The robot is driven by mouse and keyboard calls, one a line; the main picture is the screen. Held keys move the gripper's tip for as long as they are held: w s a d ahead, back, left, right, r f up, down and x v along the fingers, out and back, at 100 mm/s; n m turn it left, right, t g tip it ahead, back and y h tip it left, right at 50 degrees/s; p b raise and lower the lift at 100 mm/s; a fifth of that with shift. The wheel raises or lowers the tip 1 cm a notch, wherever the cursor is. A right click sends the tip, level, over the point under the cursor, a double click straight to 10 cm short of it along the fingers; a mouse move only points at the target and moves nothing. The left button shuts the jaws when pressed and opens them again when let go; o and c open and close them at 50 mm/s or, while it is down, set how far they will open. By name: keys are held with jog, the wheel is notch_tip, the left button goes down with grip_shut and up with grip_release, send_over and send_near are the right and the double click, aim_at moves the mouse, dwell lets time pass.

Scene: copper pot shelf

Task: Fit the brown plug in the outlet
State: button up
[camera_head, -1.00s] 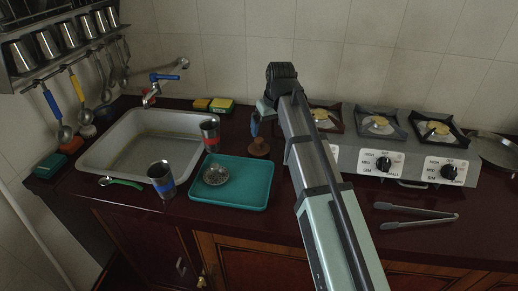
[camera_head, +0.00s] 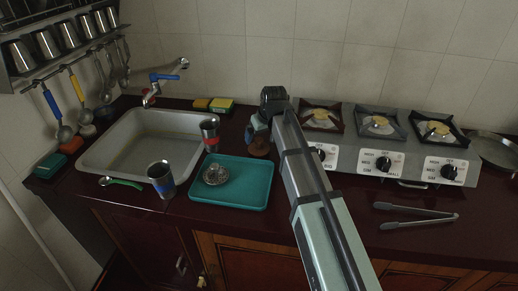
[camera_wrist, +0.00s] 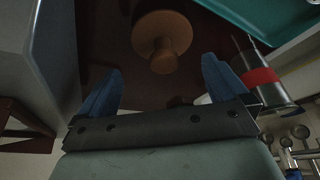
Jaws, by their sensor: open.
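The brown plug (camera_head: 259,148), a round disc with a knob, stands on the dark red counter just right of the teal tray. It also shows in the wrist view (camera_wrist: 165,30), ahead of the fingertips and roughly between their lines. My gripper (camera_head: 256,128) is just behind and above the plug in the head view, partly covering it. In the wrist view my blue fingers (camera_wrist: 163,72) are spread with nothing between them. The metal sink (camera_head: 105,150) is on the left; I cannot make out an outlet in its basin.
The teal tray (camera_head: 235,197) holds a strainer-like bowl (camera_head: 216,174). A red-banded cup (camera_head: 210,134) and blue-banded cup (camera_head: 161,180) stand between sink and tray. The stove (camera_head: 345,158) is close on the right. Tongs (camera_head: 415,217) lie in front of it.

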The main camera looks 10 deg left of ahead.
aim_at(259, 139)
jog(key=shift+s+x, duration=0.2)
jog(key=shift+x, duration=2.5)
jog(key=shift+a, duration=0.1)
jog(key=c, duration=0.9)
